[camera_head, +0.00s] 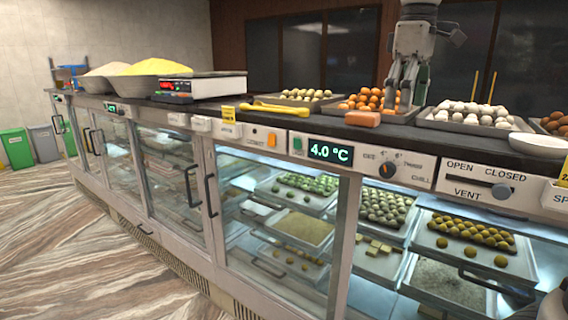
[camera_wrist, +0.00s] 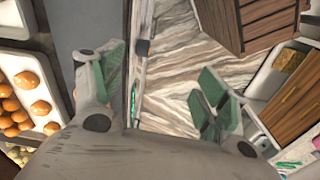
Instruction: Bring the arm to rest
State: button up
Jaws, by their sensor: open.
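My gripper (camera_head: 403,108) hangs pointing down over the counter top, in front of the tray of orange sweets, in the head view. Its fingers are spread apart. In the wrist view the gripper (camera_wrist: 160,88) shows two green-padded fingers wide apart with nothing between them. The striped floor and the counter's edge show beyond the fingers. The tray of orange sweets (camera_wrist: 48,70) lies left of the fingers in that view. Whether the fingertips touch anything is hard to tell in the head view.
Glass cases stand below. Wooden crates (camera_wrist: 250,22) are on the floor. Bins (camera_head: 17,148) stand far left.

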jog(key=s+d+f+m+t, duration=0.2)
jog(key=s+d+f+m, duration=0.2)
jog(key=s+d+f, duration=0.2)
jog(key=s+d+f+m+t, duration=0.1)
jog(key=s+d+f+m, duration=0.4)
jog(key=s+f, duration=0.6)
jog(key=shift+s+d+f+t, duration=0.15)
jog(key=shift+d+f+t, duration=0.1)
jog(key=shift+d+t, duration=0.15)
jog(key=shift+o, duration=0.5)
